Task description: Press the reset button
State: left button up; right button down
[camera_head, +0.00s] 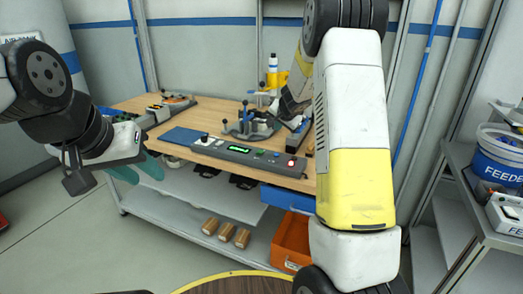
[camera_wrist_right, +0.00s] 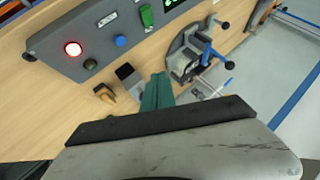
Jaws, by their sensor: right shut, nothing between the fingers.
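The grey control panel (camera_head: 236,154) lies along the front of the workbench. It has a green display, a joystick-like knob and a lit red button (camera_head: 291,163). The wrist view shows the panel (camera_wrist_right: 50,43) closer, with the lit red button (camera_wrist_right: 73,49), a dark button (camera_wrist_right: 90,63), a blue button (camera_wrist_right: 120,41) and a green switch (camera_wrist_right: 147,16). I cannot read which is labelled reset. My right gripper (camera_wrist_right: 157,88) has its teal fingers together and empty, apart from the buttons in the picture. My left gripper (camera_head: 143,176) hangs by the bench's left front, its teal fingers apart.
A clamp fixture (camera_head: 250,125) stands behind the panel, and a blue mat (camera_head: 182,136) lies left of it. An orange bin (camera_head: 291,241) and several brown blocks (camera_head: 226,232) are below. A blue bucket (camera_head: 498,157) stands on the right shelf. My right arm hides part of the bench.

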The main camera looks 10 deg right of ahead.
jog(key=shift+w+f, duration=0.1)
jog(key=shift+f, duration=0.05)
send_over(277, 158)
jog(key=shift+d+f, duration=0.1)
jog(key=shift+f, duration=2.55)
jog(key=shift+w+f, duration=0.1)
jog(key=shift+f, duration=1.55)
jog(key=shift+f, duration=0.45)
jog(key=shift+f, duration=0.5)
jog(key=shift+r, duration=0.9)
